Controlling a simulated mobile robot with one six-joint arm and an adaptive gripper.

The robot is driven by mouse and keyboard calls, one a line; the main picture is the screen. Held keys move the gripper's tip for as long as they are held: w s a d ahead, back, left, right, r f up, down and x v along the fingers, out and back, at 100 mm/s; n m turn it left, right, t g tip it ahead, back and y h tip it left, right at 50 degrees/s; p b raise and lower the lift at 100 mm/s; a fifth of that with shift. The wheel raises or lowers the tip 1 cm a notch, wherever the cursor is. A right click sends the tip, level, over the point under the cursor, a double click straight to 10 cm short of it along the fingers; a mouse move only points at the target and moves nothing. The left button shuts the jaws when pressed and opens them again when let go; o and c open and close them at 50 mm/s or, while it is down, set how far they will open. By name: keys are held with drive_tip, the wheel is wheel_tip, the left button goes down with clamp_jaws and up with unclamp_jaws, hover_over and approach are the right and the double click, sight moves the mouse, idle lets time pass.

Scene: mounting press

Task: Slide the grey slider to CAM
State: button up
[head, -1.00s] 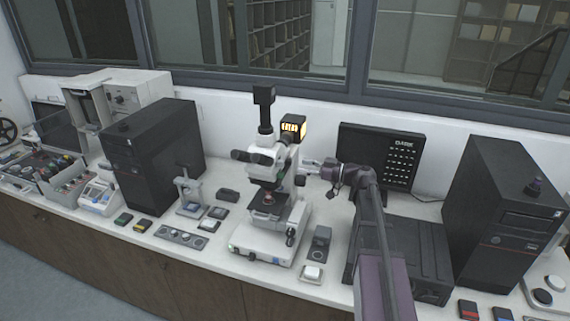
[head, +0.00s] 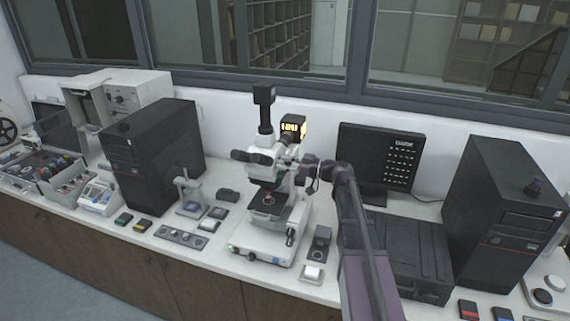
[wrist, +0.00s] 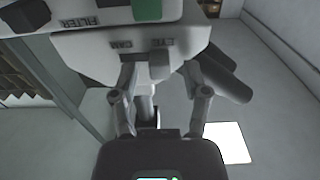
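The white microscope (head: 268,215) stands at the middle of the bench. In the wrist view its head (wrist: 95,48) appears upside down, with EYE and CAM labels on its side. The small grey slider (wrist: 158,58) sits by the EYE label, to the right of CAM. My gripper (wrist: 161,72) is open, one finger on each side of the slider with gaps between, and holds nothing. In the head view my gripper (head: 303,165) is at the right side of the microscope head; its fingertips and the slider are too small to make out there.
A green and white part (wrist: 152,10) lies above the slider in the wrist view, near a FILTER label. Dark eyepieces (wrist: 222,78) stick out beside my right finger. A lit lamp housing (head: 293,127) is behind the microscope, and a monitor (head: 380,160) stands to the right.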

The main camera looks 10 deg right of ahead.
sight(280, 156)
clamp_jaws()
drive_tip(key=shift+w, duration=0.1)
drive_tip(key=w+d, duration=0.1)
drive_tip(key=w, duration=0.2)
drive_tip(key=shift+d, duration=0.35)
drive_tip(key=shift+s+r, duration=0.1)
drive_tip(key=shift+c, duration=0.6)
unclamp_jaws()
drive_tip(key=shift+o, duration=1.2)
